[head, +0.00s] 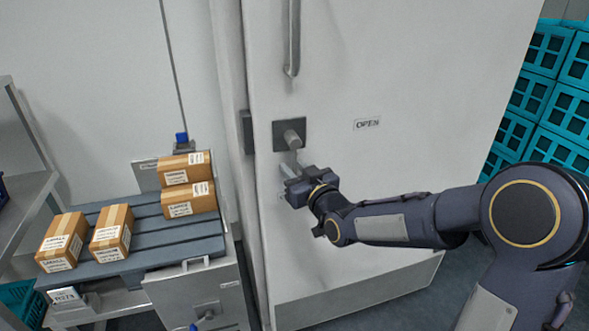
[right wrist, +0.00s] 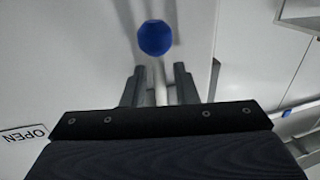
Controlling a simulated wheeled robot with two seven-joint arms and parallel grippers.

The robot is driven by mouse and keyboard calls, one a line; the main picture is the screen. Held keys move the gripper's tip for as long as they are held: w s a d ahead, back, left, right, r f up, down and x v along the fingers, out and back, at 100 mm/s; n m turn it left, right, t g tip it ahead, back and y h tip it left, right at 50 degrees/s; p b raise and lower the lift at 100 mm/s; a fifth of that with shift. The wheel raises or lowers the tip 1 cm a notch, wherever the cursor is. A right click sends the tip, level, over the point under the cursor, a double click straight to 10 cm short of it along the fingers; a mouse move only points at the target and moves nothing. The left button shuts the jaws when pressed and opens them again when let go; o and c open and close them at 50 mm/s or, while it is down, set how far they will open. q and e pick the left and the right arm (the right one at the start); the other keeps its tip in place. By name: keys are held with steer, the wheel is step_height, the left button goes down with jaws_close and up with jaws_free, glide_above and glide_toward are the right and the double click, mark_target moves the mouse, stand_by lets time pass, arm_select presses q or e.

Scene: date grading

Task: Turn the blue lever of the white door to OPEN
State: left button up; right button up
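The white door (head: 420,70) fills the middle of the head view. Its lever hub sits on a dark plate (head: 262,136), and the lever points downward from it. An OPEN label (head: 367,124) is right of the hub; it also shows in the right wrist view (right wrist: 24,134). My right gripper (head: 288,172) is at the lever below the hub and hides its lower end in the head view. In the right wrist view its fingers are apart, on either side of the lever's rod (right wrist: 160,88), with the blue knob (right wrist: 155,38) beyond the fingertips. My left gripper is out of view.
A vertical door handle (head: 292,40) is above the hub. At left, several cardboard boxes (head: 112,226) rest on a grey slatted surface (head: 150,240). Another blue knob (head: 181,137) stands behind them. Teal crates (head: 545,95) are stacked at right.

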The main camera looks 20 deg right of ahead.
jaws_close()
